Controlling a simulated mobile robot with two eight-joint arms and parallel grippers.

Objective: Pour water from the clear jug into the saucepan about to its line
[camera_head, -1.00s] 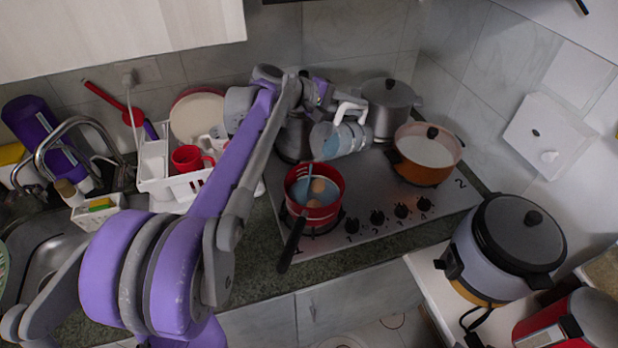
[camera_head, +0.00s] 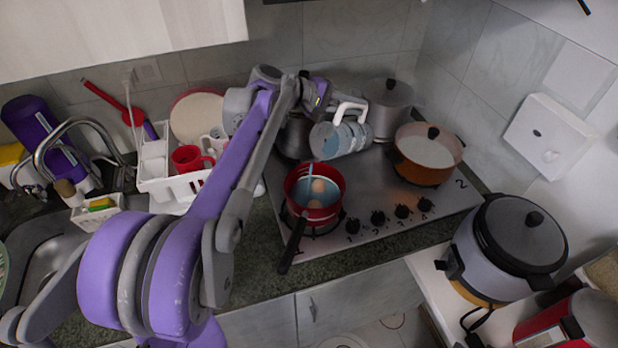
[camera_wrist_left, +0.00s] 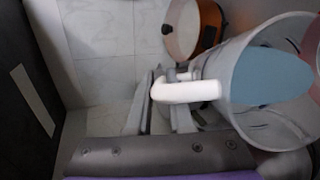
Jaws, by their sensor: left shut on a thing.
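The clear jug (camera_head: 341,138) is tilted over the stove, spout down to the left, with blue water inside. My left gripper (camera_wrist_left: 165,98) is shut on its white handle (camera_wrist_left: 186,92); in the head view the fingers are partly hidden behind the arm and jug. A thin blue stream runs from the spout into the red saucepan (camera_head: 331,211) on the front left of the stove. Blue water and brown egg-like things (camera_head: 317,187) show inside the pan. I cannot make out its line. In the wrist view, water (camera_wrist_left: 270,77) still lies in the jug. My right gripper is not in view.
An orange pot with a lid (camera_head: 428,155) and a grey lidded pot (camera_head: 388,108) stand on the stove to the right of and behind the jug. The saucepan's black handle (camera_head: 292,245) points toward the front edge. A dish rack (camera_head: 170,185) stands left.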

